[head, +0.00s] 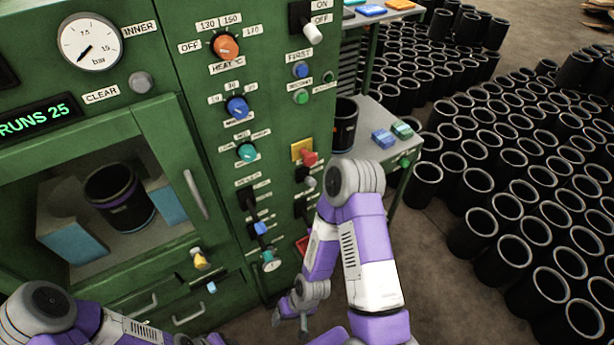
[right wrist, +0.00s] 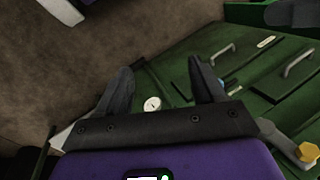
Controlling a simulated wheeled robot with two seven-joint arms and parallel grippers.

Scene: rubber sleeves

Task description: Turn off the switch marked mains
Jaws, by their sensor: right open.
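A toggle switch (head: 312,32) with a white lever sits at the top of the green panel (head: 285,125), next to ON and OFF labels; its lever points down. Smaller dark switches, one beside a small grey lever (head: 308,181), sit lower on the panel. Their labels are too small to read, and I cannot make out the word mains. My right gripper (head: 291,318) is low in front of the machine, below the panel's controls. In the right wrist view its fingers (right wrist: 160,68) are apart with nothing between them. My left arm shows at bottom left, its gripper out of view.
An orange knob (head: 226,46), a blue knob (head: 237,108), a teal knob (head: 246,152) and a red button (head: 308,157) crowd the panel. A side table (head: 372,113) adjoins it. Many black sleeves (head: 483,188) stand on the floor at right. My right forearm covers part of the lower panel.

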